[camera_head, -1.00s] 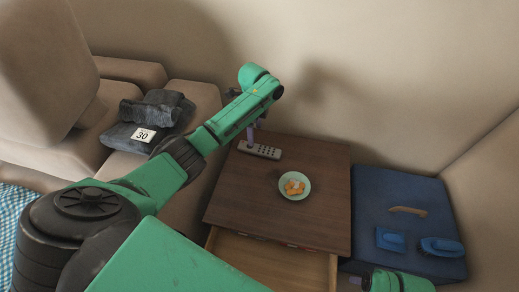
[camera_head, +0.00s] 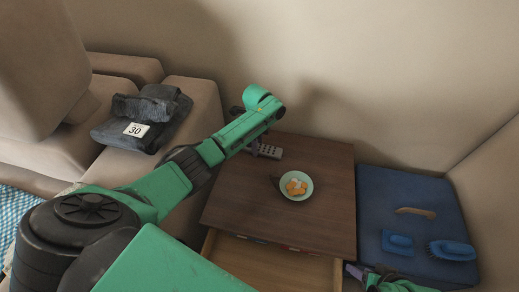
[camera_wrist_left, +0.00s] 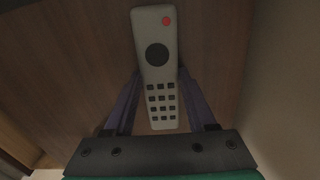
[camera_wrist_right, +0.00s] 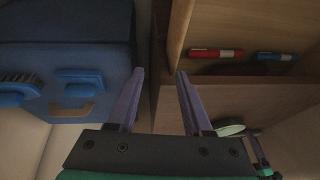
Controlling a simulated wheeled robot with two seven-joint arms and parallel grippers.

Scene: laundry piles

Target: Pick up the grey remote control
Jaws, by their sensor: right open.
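The grey remote control (camera_head: 269,151) lies at the back of the brown wooden table, partly hidden behind my left arm. In the left wrist view the remote (camera_wrist_left: 156,54) shows a red button, a dark round pad and rows of small dark keys. My left gripper (camera_head: 255,149) is low at the remote. Its open fingers (camera_wrist_left: 160,73) lie on either side of the remote's body, with no clear grip on it. My right gripper (camera_wrist_right: 160,72) is open and empty near the front right of the table; it is at the bottom edge of the head view (camera_head: 354,270).
The table (camera_head: 230,205) carries a green plate (camera_head: 296,197) of food; its drawer (camera_head: 262,262) is open and holds pens. A blue case (camera_head: 385,183) with blue brushes stands to the right. Folded dark clothes (camera_head: 170,125) lie on the sofa. A wall is close behind the table.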

